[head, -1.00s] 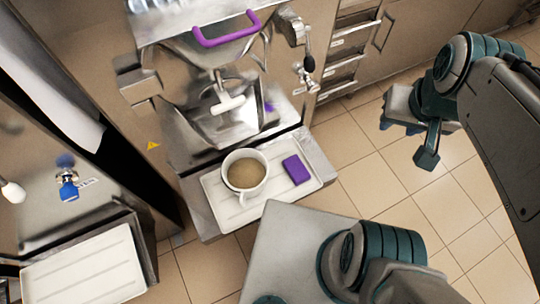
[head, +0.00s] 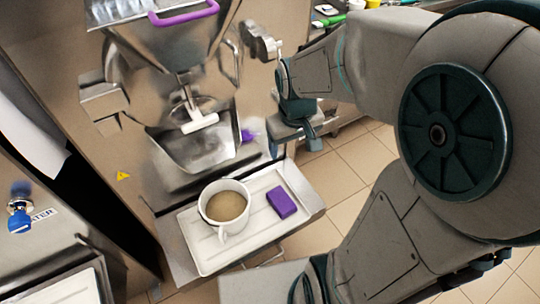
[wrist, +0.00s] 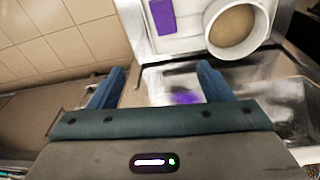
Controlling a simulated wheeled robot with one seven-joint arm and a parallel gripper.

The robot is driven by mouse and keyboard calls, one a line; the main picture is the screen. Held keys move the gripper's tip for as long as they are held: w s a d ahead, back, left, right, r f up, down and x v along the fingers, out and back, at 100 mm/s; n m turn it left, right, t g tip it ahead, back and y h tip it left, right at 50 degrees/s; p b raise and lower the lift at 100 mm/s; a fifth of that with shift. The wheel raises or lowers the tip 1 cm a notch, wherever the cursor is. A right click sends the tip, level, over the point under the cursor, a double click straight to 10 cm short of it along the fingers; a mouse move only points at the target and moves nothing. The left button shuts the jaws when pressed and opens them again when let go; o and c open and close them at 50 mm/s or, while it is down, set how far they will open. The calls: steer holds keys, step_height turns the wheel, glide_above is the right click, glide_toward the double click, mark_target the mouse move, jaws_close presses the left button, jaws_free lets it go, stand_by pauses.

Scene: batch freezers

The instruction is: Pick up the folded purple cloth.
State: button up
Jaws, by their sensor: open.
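The folded purple cloth (head: 282,203) is a small flat block lying on the right part of a white tray (head: 204,262), beside a white mug (head: 224,205) of brown liquid. In the wrist view the cloth (wrist: 160,16) is at the top, left of the mug (wrist: 238,25). My gripper (head: 305,138) is above and to the right of the cloth in the head view, near the machine's right side. In the wrist view my gripper (wrist: 158,85) has its two blue fingers spread, with nothing held between them. The cloth lies beyond the fingertips, apart from them.
The steel batch freezer (head: 205,145) with a purple handle (head: 184,14) stands directly behind the tray. The mug's handle points toward the front. Another tray (head: 70,290) is at the lower left. Tiled floor (head: 330,185) lies open to the right.

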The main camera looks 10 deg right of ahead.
steer(key=w+f+n+g+b, duration=0.1)
steer(key=w+f+b, duration=0.25)
steer(key=f, duration=0.65)
steer(key=w+f+n+g+b, duration=0.1)
steer(key=w+f+b, duration=0.25)
steer(key=f, duration=0.65)
steer(key=b, duration=0.2)
glide_above(281, 198)
steer(key=f, duration=0.8)
steer(key=shift+w+a, duration=0.2)
steer(key=shift+s+d+f+b, duration=0.15)
steer(key=shift+f+b, duration=0.15)
steer(key=shift+f, duration=1.15)
steer(key=shift+s+f+b, duration=0.1)
steer(key=shift+f+b, duration=0.2)
steer(key=shift+f, duration=1.15)
steer(key=c, duration=0.7)
